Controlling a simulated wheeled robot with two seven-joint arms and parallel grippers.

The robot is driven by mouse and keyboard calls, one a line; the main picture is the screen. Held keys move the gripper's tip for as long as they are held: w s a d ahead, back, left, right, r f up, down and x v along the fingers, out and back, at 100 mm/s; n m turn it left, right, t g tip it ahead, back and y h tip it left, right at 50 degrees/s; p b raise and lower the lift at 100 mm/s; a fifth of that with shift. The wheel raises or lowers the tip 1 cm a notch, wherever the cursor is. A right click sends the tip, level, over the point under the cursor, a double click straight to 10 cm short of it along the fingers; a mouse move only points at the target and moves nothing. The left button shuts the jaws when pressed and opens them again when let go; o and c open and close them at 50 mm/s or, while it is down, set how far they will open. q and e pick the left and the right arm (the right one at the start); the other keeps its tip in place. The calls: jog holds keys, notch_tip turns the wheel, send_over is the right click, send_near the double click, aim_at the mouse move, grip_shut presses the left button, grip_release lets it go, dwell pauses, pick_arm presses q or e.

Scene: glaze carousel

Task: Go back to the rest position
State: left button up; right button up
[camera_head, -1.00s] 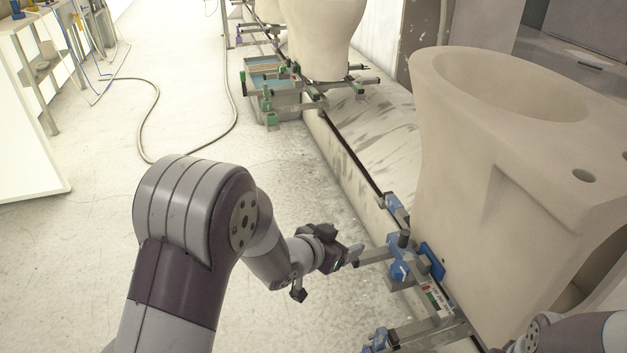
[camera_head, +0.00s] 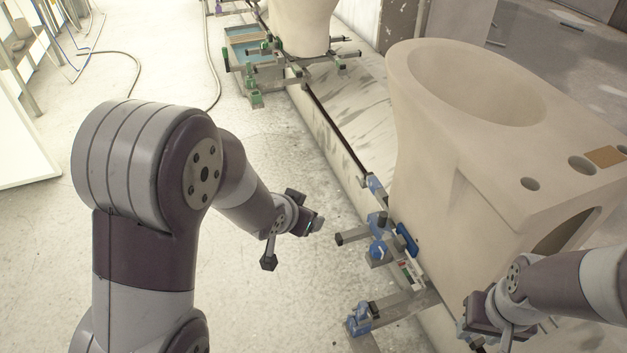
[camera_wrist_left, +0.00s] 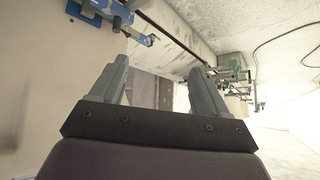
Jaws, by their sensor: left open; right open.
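My left gripper (camera_head: 312,226) is at the end of the arm that comes in from the left in the head view. It is over the pale floor, left of the blue clamps and apart from them. In the left wrist view its two grey fingers (camera_wrist_left: 157,80) stand apart with nothing between them. My right gripper (camera_head: 474,332) is at the lower right of the head view, in front of the large unglazed toilet body (camera_head: 450,190). It is open; its fingertips are small and dark, and I see nothing held in it.
Blue clamps (camera_head: 378,250) on metal bars stick out at the toilet's foot, between my two grippers. Another toilet (camera_head: 300,25) with green clamps (camera_head: 254,97) stands farther back. A hose (camera_head: 137,70) lies on the floor. The floor at left is mostly clear.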

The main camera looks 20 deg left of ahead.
pick_arm(q)
jog(key=s+f+n+g+y, duration=0.1)
jog(key=s+f+n+g, duration=0.15)
jog(key=s+g, duration=0.9)
jog(key=s+r+t+p, duration=0.1)
jog(key=r+t+p, duration=0.1)
jog(key=r+p, duration=0.7)
jog(key=s+r+t+p, duration=0.2)
jog(key=r+p, duration=0.6)
jog(key=r, duration=0.2)
jog(key=shift+s+a+r+t+p, duration=0.2)
jog(key=shift+s+a+t+p, duration=0.1)
jog(key=shift+t+p, duration=0.1)
